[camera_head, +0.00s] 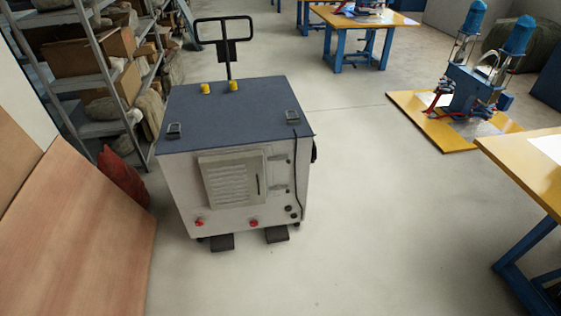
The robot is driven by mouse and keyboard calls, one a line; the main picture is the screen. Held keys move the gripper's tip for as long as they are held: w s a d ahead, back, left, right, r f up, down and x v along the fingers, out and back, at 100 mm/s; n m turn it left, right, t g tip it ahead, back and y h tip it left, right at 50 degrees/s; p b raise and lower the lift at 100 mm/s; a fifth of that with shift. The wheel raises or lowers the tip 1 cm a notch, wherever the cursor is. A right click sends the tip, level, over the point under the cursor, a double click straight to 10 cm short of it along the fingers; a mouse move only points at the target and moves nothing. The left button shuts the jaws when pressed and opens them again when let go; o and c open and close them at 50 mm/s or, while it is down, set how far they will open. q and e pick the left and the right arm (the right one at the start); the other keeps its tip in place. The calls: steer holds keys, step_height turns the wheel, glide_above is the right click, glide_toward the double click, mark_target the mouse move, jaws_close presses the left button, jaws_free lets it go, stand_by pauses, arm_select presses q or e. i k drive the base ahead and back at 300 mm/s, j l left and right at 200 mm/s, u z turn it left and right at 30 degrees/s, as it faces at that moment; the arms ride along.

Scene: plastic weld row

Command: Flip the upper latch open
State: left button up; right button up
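A grey-white cabinet (180,190) with a dark blue-grey top (235,112) stands left of the middle. A louvred door panel (230,180) with a dark upright handle (258,184) is on its front face. Right of the panel are small fittings, one higher (279,159) and one lower (281,187). They may be latches, but they are too small to tell whether they are open or shut. Metal brackets sit near the top's front corners, one left (174,130) and one right (292,117). Neither of my grippers is in view.
Metal shelving (101,70) with boxes stands left, and a wooden panel (75,220) leans at lower left. A yellow table (530,165) is at right. A blue machine (473,88) stands behind it. The floor in front of the cabinet and to its right is clear.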

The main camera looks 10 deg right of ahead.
mark_target(278, 158)
steer(key=i+l, duration=0.1)
steer(key=i, duration=0.6)
steer(key=i+l, duration=0.1)
steer(key=i, duration=0.55)
steer(key=l+z, duration=0.05)
